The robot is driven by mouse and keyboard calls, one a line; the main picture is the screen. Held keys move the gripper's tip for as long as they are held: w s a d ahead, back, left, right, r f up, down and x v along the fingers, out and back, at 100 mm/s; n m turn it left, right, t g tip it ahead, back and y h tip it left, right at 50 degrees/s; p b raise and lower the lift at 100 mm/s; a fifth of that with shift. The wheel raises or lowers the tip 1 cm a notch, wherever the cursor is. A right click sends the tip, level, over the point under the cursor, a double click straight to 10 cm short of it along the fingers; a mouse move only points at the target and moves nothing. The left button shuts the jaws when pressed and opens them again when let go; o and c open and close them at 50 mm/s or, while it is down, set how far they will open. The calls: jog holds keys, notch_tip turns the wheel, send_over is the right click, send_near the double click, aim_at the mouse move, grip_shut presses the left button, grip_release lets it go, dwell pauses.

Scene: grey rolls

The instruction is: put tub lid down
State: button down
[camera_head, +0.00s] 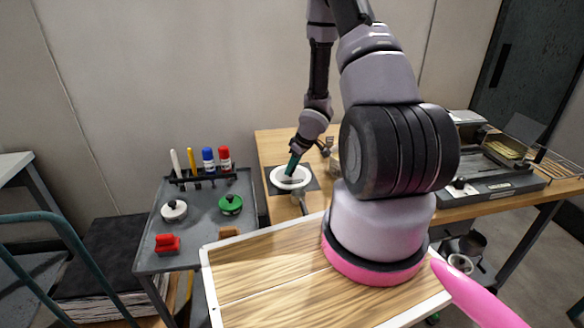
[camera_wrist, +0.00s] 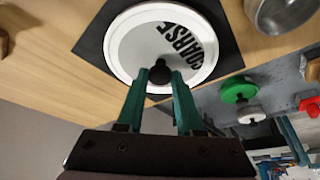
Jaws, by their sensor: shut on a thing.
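The tub lid (camera_head: 281,180) is a white disc with a raised rim, a black knob and the word "COARSE". In the wrist view the lid (camera_wrist: 128,45) lies over a dark square mat (camera_wrist: 222,28), which also shows on the wooden table in the head view (camera_head: 312,186). My gripper (camera_wrist: 160,78) has green fingers, one on each side of the black knob, and is shut on it. In the head view my gripper (camera_head: 291,166) reaches down to the lid. I cannot tell whether the lid touches the mat.
A metal cup (camera_wrist: 282,14) stands near the mat.

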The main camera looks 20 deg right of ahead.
jog(key=c, duration=0.6)
grip_release()
jog(key=shift+f, duration=0.15)
jog(key=shift+o, duration=0.2)
